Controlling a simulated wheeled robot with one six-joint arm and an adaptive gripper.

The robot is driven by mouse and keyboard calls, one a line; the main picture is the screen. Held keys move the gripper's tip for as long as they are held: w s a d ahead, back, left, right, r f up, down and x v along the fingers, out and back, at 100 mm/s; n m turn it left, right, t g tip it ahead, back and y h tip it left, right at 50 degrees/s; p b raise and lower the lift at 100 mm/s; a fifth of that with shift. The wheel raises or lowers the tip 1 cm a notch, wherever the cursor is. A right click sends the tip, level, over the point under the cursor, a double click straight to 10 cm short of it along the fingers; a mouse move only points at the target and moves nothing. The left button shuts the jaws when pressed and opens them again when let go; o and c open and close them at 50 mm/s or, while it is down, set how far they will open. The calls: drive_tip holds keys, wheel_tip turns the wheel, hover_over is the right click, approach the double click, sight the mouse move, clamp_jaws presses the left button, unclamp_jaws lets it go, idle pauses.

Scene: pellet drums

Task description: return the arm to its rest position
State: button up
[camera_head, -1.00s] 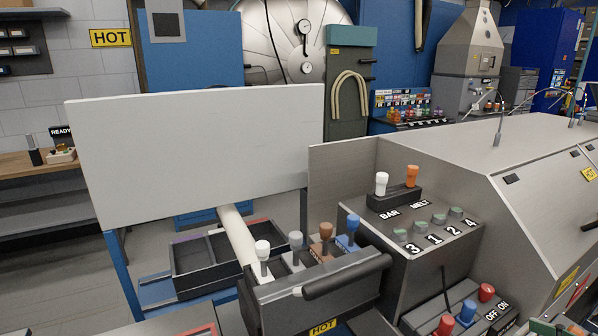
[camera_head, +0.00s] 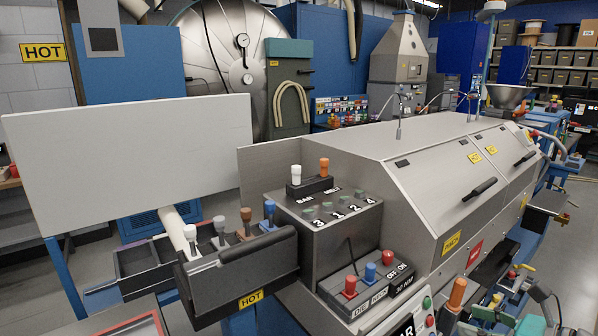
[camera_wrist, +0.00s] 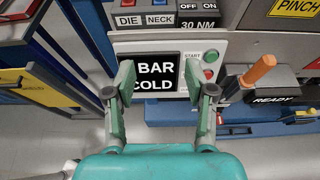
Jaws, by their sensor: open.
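My gripper (camera_wrist: 164,100) shows in the wrist view with its two grey-green fingers spread apart. It is open and nothing is between the fingers. Behind the fingers is a panel with a dark screen (camera_wrist: 152,75) reading "BAR COLD". A green button and a red button sit right of the screen. The gripper is not seen in the head view, so how the arm is folded cannot be told.
An orange-handled lever (camera_wrist: 258,70) stands right of the screen by a "READY" label. In the head view, the grey machine housing (camera_head: 420,190) fills the middle right. A tray with several knobs (camera_head: 240,270) marked "HOT" is in front. A white board (camera_head: 130,155) stands left.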

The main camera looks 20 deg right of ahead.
drive_tip(key=w+a+f+n+t+h, duration=0.1)
drive_tip(key=w+a+f+n+h, duration=0.15)
drive_tip(key=a+f, duration=0.8)
drive_tip(key=s+a+f+n+h, duration=0.2)
drive_tip(key=s+a+f+n, duration=0.45)
drive_tip(key=f, duration=0.35)
drive_tip(key=s+a+f+n+h, duration=0.1)
drive_tip(key=s+a+n, duration=0.2)
drive_tip(key=s+n, duration=0.3)
drive_tip(key=s+a+f+n+h, duration=0.1)
drive_tip(key=s+a+f+n, duration=0.1)
drive_tip(key=s+a+n, duration=0.35)
drive_tip(key=s+a+r+n+t+y, duration=0.1)
drive_tip(key=s+a+r+n+y, duration=0.1)
drive_tip(key=s+r+n, duration=0.4)
drive_tip(key=s+n, duration=0.5)
drive_tip(key=s, duration=0.2)
drive_tip(key=shift+s+r, duration=0.2)
drive_tip(key=shift+s, duration=0.1)
drive_tip(key=shift+o, duration=0.3)
drive_tip(key=shift+n, duration=0.25)
